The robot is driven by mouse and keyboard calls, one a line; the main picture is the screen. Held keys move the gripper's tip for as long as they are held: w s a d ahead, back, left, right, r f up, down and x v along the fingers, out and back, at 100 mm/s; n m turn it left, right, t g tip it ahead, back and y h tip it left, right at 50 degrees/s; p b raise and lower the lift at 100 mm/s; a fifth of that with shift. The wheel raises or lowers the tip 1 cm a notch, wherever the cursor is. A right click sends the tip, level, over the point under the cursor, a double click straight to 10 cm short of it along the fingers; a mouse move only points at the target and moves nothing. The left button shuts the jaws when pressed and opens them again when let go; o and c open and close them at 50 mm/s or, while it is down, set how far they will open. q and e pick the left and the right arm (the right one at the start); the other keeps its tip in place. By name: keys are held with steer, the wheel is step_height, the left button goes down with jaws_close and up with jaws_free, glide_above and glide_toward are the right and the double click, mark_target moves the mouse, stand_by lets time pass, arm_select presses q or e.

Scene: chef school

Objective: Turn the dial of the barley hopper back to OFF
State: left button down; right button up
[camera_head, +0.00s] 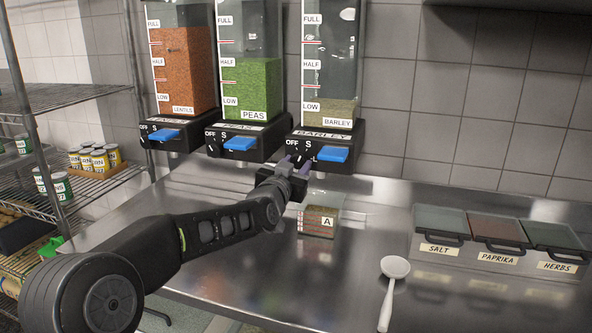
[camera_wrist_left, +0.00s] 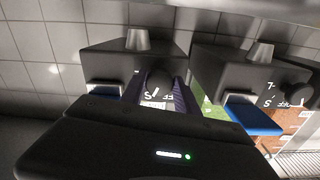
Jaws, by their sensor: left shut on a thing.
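The barley hopper (camera_head: 330,112) is the rightmost of three clear dispensers on the wall, with a low level of pale grain. Its black base carries a blue lever (camera_head: 332,154) and a dial marked OFF and S. In the left wrist view the dark round dial (camera_wrist_left: 159,79) sits between the purple fingers of my left gripper (camera_wrist_left: 157,92). My left gripper (camera_head: 297,164) is shut on the dial, reaching up from below. The dial's setting is hard to read because the fingers partly cover it. My right gripper is not in view.
The peas hopper (camera_head: 246,90) and lentils hopper (camera_head: 184,75) hang to the left. A white spoon (camera_head: 392,275) and lidded salt, paprika and herbs bins (camera_head: 495,240) are to the right.

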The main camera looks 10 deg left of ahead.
arm_select(q)
steer(key=shift+f+n+b, duration=0.2)
steer(key=shift+n+b, duration=0.9)
steer(key=n+b, duration=0.2)
steer(key=shift+d+n, duration=0.1)
steer(key=shift+n, duration=0.3)
steer(key=n+b, duration=0.1)
steer(key=n, duration=0.1)
steer(key=shift+r+n, duration=0.1)
steer(key=shift+n, duration=0.2)
steer(key=shift+d+r+n+b, duration=0.1)
steer(key=shift+n+b, duration=0.55)
steer(key=shift+n, duration=0.85)
steer(key=c, duration=0.9)
jaws_free()
